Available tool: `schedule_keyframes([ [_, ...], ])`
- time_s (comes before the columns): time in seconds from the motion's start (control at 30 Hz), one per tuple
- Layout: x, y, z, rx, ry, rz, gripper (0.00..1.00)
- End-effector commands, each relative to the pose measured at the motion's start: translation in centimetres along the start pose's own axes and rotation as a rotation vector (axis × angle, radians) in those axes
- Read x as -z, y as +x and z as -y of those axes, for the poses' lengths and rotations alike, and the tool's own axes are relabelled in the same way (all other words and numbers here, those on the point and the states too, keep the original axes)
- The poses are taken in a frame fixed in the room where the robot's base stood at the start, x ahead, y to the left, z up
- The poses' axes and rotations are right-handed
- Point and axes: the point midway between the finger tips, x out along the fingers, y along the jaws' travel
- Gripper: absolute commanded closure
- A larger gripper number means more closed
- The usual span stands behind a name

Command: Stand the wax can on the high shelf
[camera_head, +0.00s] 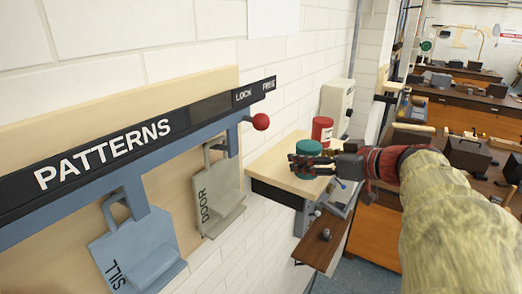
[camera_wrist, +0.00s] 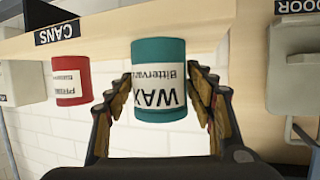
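The wax can (camera_head: 308,148) is teal with a white label. In the wrist view the wax can (camera_wrist: 158,52) shows large, its label upside down. My gripper (camera_head: 312,164) has its fingers along both sides of the can; in the wrist view the fingers (camera_wrist: 160,78) meet its edges, so it looks shut on the can. The can appears upright, over the pale wooden shelf (camera_head: 268,164) on the wall.
A red can (camera_head: 322,128) stands at the shelf's back, also visible in the wrist view (camera_wrist: 70,82). A darker, lower board (camera_head: 322,250) lies below. The PATTERNS rack (camera_head: 110,148) with a red knob (camera_head: 261,121) is at left. A pale wall box (camera_head: 336,104) is behind.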

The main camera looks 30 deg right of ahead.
Motion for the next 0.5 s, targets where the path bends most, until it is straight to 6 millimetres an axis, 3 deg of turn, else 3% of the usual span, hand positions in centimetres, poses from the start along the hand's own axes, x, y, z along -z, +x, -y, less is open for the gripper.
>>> schedule_keyframes([
  [0.13, 0.00, 0.00, 0.00, 0.000, 0.000, 0.000, 0.36],
  [0.5, 0.35, -0.13, 0.00, -0.001, -0.003, 0.000, 0.36],
])
